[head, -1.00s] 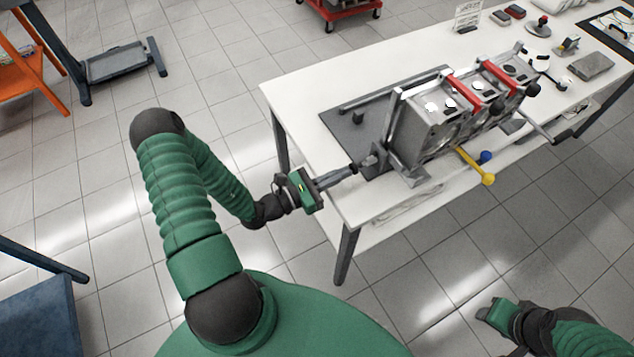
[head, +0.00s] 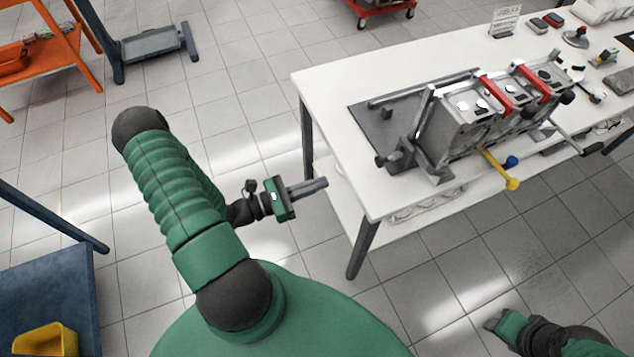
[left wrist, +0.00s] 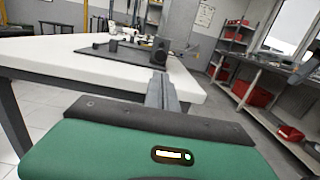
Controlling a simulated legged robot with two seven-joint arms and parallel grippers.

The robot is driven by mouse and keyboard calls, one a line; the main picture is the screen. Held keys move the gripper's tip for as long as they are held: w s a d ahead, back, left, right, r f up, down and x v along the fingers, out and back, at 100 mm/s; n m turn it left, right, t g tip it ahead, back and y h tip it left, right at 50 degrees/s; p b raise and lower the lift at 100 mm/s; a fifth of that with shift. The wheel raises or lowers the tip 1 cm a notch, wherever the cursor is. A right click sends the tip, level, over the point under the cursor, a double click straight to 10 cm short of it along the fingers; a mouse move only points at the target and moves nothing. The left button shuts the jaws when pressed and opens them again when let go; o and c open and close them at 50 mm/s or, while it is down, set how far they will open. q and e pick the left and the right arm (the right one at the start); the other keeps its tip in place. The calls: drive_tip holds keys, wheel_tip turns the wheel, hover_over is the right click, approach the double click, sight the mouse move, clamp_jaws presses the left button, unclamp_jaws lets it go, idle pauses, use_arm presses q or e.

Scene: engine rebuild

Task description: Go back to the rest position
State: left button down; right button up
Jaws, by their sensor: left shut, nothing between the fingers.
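My left gripper (head: 314,187) is shut and empty in the head view. It is held over the floor just left of the white table (head: 325,84), apart from it. In the left wrist view its closed fingers (left wrist: 162,92) point toward the table edge. My right gripper (head: 497,325) shows at the lower right of the head view, over the floor. Its fingers are small and dark there, and I cannot make out their opening.
An engine block (head: 465,125) with red clamps stands on a grey plate on the table. Yellow (head: 512,184) and blue knobs stick out past its front edge. A blue cart (head: 50,290) with a yellow bin is at lower left, orange shelving (head: 45,50) at upper left. Tiled floor between is clear.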

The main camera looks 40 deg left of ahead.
use_arm(q)
drive_tip(key=shift+w, duration=0.1)
drive_tip(key=s+d+r+m+g+p, duration=0.1)
drive_tip(key=s+d+m+g, duration=0.45)
drive_tip(key=m+g, duration=0.4)
drive_tip(key=s+d+m+g+p, duration=0.2)
drive_tip(key=s+d+m+g, duration=0.4)
drive_tip(key=m+g, duration=0.4)
drive_tip(key=w+d+r+m+t+y, duration=0.1)
drive_tip(key=w+r+m+t+y, duration=0.4)
drive_tip(key=w+m, duration=0.5)
wheel_tip(320, 180, up, 3)
drive_tip(key=m+y, duration=0.1)
drive_tip(key=y, duration=0.1)
drive_tip(key=shift+d+m+y, duration=0.15)
drive_tip(key=shift+m+y, duration=0.2)
drive_tip(key=shift+y, duration=0.05)
drive_tip(key=shift+s+a, duration=0.1)
drive_tip(key=shift+a, duration=0.2)
